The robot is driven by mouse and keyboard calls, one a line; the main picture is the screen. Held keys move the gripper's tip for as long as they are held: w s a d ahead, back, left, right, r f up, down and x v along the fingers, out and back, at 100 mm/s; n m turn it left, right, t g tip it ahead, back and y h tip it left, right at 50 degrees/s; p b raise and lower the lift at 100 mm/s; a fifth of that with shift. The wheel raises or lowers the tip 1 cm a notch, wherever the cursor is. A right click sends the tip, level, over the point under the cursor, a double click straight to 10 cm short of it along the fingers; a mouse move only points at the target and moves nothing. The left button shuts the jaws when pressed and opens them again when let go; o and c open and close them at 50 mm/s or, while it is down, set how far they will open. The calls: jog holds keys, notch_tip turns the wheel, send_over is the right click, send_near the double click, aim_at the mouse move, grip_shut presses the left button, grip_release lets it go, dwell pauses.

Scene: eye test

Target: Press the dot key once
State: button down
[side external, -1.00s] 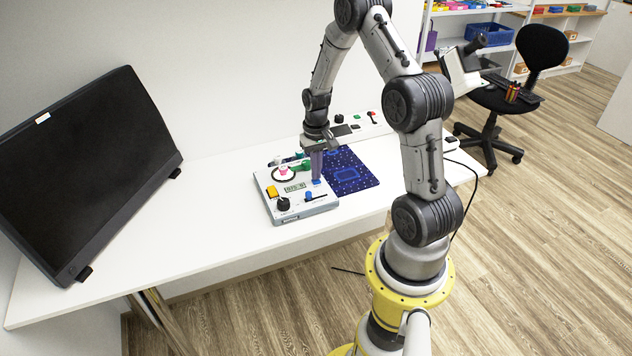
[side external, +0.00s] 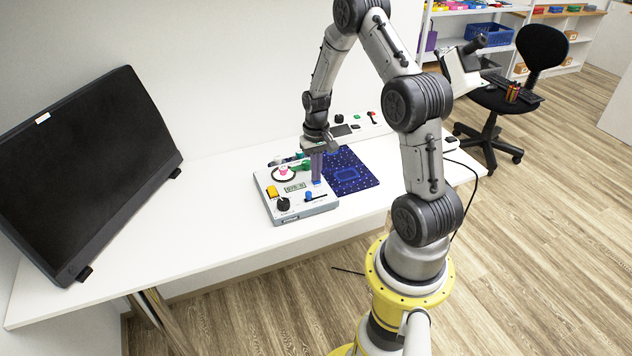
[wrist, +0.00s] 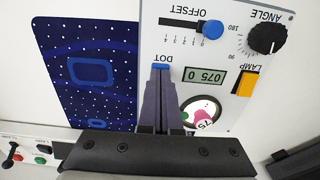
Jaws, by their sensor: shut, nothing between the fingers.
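The dot key (wrist: 160,66) is a small blue key at the edge of the white control panel (wrist: 215,110), beside the printed word DOT. My gripper (wrist: 161,74) is shut and empty, its fingertips at the key and covering part of it in the wrist view.
The panel also carries a blue offset slider (wrist: 212,29), a black angle knob (wrist: 267,39), an orange lamp switch (wrist: 246,83) and a small display (wrist: 204,75). A dark blue dotted board (side external: 352,174) lies right beside it. A large monitor (side external: 85,165) stands at the left.

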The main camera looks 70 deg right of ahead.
notch_tip(320, 180, up, 8)
jog(key=shift+f, duration=0.2)
dwell(0.6)
jog(key=shift+r, duration=1.2)
dwell(5.0)
